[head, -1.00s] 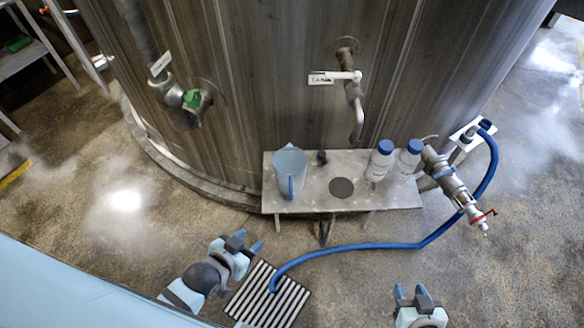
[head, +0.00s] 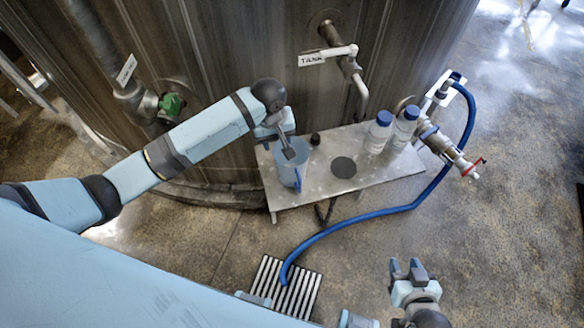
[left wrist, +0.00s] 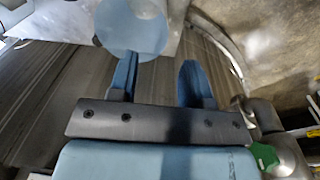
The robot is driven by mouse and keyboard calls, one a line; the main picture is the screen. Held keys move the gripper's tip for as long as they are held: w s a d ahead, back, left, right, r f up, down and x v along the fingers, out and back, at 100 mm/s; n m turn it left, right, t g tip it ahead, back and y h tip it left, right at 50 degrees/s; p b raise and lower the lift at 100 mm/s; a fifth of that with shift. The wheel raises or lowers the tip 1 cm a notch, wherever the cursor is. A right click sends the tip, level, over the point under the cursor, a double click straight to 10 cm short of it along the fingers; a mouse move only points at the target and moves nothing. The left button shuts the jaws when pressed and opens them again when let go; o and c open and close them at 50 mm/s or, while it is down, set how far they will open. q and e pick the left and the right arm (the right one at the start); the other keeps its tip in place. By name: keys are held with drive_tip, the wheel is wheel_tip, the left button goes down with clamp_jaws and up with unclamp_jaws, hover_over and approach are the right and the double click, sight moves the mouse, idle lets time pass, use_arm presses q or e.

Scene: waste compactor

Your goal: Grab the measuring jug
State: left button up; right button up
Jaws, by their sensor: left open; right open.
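The blue measuring jug (head: 291,176) stands upright on the left end of a small metal shelf (head: 330,186) fixed to the tank. My left gripper (head: 287,145) is open at the top of the jug and partly covers its rim. In the left wrist view the jug (left wrist: 133,28) is a pale blue round shape at the tip of the left finger, not centred between the two open fingers. I cannot tell whether that finger touches it. My right gripper (head: 408,268) is open and empty, low over the floor at the lower right.
Two white bottles (head: 378,132) with blue caps, a small black stopper (head: 315,139) and a dark disc (head: 343,167) are on the shelf. A tap (head: 352,70) hangs above. A blue hose (head: 385,212) runs from a valve (head: 447,150) to the floor grate (head: 290,287).

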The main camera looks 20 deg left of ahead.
sight(278, 162)
use_arm(q)
drive_tip(key=shift+n+y, duration=0.3)
drive_tip(key=f, duration=0.7)
drive_tip(key=shift+w+a+f, duration=0.1)
drive_tip(key=shift+w+a, duration=0.25)
drive_tip(key=shift+a, duration=0.05)
drive_tip(key=shift+w+d+f+p, duration=0.15)
drive_tip(key=shift+f+p, duration=0.25)
drive_tip(key=shift+f, duration=2.3)
drive_tip(key=shift+c, duration=0.4)
